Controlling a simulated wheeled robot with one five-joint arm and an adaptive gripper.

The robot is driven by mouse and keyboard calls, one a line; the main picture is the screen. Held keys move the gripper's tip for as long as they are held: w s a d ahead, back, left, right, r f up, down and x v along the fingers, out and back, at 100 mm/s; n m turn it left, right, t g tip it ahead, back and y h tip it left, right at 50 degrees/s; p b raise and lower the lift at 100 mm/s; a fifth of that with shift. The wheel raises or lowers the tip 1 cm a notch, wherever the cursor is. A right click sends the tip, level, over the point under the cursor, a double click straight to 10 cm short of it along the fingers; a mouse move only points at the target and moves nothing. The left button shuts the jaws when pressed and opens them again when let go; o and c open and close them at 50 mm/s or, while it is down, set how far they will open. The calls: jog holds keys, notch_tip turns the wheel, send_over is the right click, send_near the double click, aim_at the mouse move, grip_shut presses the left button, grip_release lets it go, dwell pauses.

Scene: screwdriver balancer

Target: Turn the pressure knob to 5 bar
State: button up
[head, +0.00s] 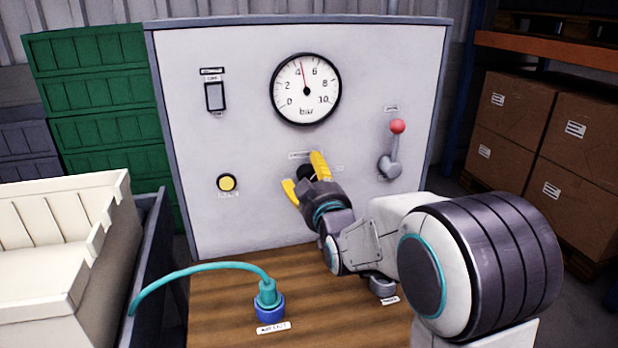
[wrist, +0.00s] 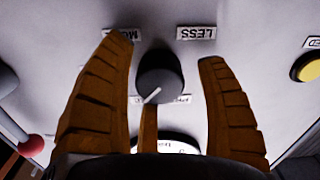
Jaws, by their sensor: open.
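The dark round pressure knob (wrist: 160,72) sits on the panel between labels, one reading LESS. Its white pointer line runs to the lower left in the wrist view. My gripper (head: 303,172) is open, with its yellow fingers on both sides of the knob. In the wrist view a gap shows between the knob and the right finger; the left finger is closer, and I cannot tell if it touches. The pressure gauge (head: 306,89) in the head view has its red needle between 4 and 6, slightly left of the middle.
The panel also carries a red-tipped lever (head: 397,127), a rocker switch (head: 215,96) and a yellow button (head: 227,183). A teal hose with a blue fitting (head: 270,308) stands on the wooden bench. A cream crate (head: 62,240) is at left.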

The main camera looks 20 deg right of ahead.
jog(key=shift+o, duration=0.2)
jog(key=c, duration=1.2)
jog(key=m+b, duration=0.1)
jog(key=b, duration=0.1)
jog(key=shift+f+m+b, duration=0.2)
jog(key=shift+m+b, duration=0.2)
jog(key=shift+c, duration=0.2)
jog(key=shift+r+m+b, duration=0.25)
jog(key=shift+m+b, duration=0.2)
jog(key=shift+m, duration=0.25)
jog(key=o, duration=1.2)
jog(key=s, duration=1.2)
